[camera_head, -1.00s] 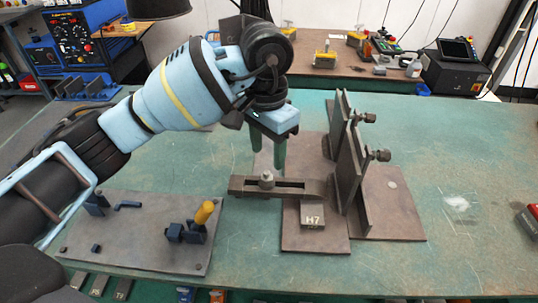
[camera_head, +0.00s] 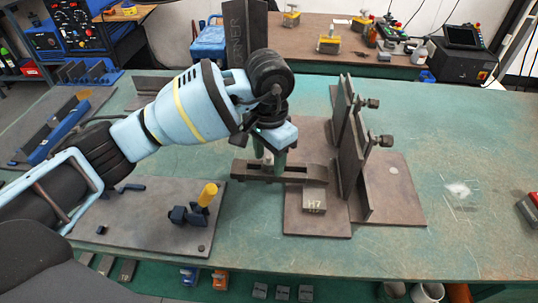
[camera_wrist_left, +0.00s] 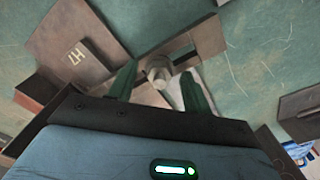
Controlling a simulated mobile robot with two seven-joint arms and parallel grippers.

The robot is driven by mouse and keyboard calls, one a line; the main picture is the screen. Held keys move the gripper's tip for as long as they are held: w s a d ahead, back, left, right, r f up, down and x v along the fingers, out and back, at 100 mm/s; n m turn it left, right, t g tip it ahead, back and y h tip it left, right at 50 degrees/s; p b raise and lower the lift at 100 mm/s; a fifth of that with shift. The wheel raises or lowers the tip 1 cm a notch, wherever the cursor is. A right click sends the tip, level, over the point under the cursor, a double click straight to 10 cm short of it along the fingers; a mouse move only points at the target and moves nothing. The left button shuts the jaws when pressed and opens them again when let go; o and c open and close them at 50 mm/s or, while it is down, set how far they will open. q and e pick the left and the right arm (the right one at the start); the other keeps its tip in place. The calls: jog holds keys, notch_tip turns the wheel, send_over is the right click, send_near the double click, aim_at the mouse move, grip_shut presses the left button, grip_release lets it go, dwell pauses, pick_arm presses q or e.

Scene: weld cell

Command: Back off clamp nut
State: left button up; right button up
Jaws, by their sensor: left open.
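The clamp nut (camera_wrist_left: 158,72) is a round grey nut on a stud in the slotted clamp bar (camera_wrist_left: 190,45). In the head view the dark clamp bar (camera_head: 245,172) lies across the edge of the fixture plate, its right end by the block marked H7 (camera_head: 314,202). My left gripper (camera_head: 269,162) is above the bar, its green fingers pointing down at the nut. In the left wrist view the open fingers (camera_wrist_left: 158,88) stand on either side of the nut, with gaps visible. The gripper hides the nut in the head view. My right gripper is not in view.
Upright steel plates with screw knobs (camera_head: 380,141) stand right of the clamp bar. A grey plate with a yellow-handled toggle clamp (camera_head: 208,194) lies at front left. A blue-and-dark angle piece (camera_head: 62,135) lies at the left.

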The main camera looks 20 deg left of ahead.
pick_arm(q)
jog(key=c, duration=1)
jog(key=shift+n, duration=0.3)
